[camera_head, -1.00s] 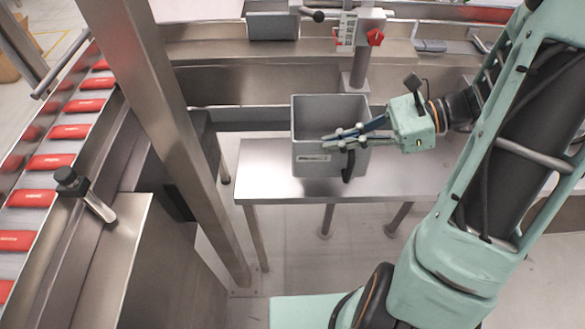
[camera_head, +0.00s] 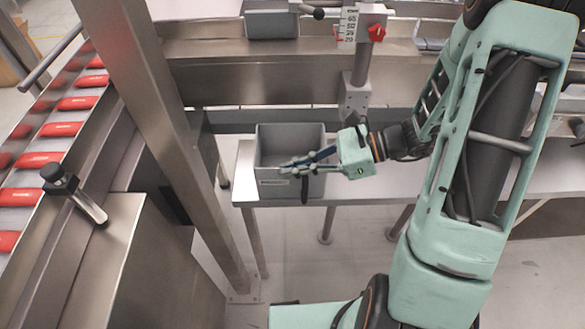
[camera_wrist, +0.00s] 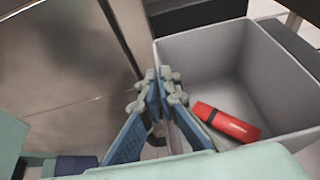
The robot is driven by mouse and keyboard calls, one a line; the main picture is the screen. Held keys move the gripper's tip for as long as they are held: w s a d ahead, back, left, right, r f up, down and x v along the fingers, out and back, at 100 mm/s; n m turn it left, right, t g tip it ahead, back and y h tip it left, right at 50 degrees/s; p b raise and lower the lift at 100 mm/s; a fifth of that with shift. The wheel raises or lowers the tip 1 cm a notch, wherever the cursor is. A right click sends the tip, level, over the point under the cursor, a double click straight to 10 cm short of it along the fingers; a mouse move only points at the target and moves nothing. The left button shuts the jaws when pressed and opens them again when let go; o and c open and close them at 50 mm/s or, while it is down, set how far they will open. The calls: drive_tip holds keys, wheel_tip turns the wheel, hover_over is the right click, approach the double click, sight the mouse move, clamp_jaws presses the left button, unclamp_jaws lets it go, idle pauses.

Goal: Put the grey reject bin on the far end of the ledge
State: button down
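The grey reject bin (camera_head: 315,184) is at the left end of the steel ledge (camera_head: 400,183), upright, its front close to the ledge's front edge. I cannot tell whether its base touches the ledge. The wrist view shows the bin (camera_wrist: 205,45) open-topped with a red packet (camera_wrist: 226,122) inside. My gripper (camera_head: 292,167) reaches in from the right at the bin's front rim. In the wrist view my gripper (camera_wrist: 160,90) has its fingers closed on either side of the bin wall, pinching it.
A steel post (camera_head: 165,130) stands just left of the ledge. A conveyor with red packets (camera_head: 60,129) runs at far left. A column with a red knob (camera_head: 376,33) rises behind the ledge. Another grey bin (camera_head: 271,24) sits at the back. The ledge's right part is clear.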

drive_tip(key=shift+r, duration=0.1)
drive_tip(key=c, duration=2.2)
unclamp_jaws()
drive_tip(key=shift+o, duration=0.2)
drive_tip(key=shift+d+r, duration=0.1)
drive_tip(key=shift+d, duration=0.05)
drive_tip(key=p+v, duration=0.1)
drive_tip(key=v, duration=1)
drive_tip(key=shift+d+r+p, duration=0.15)
drive_tip(key=shift+d+p, duration=0.15)
drive_tip(key=shift+w, duration=0.1)
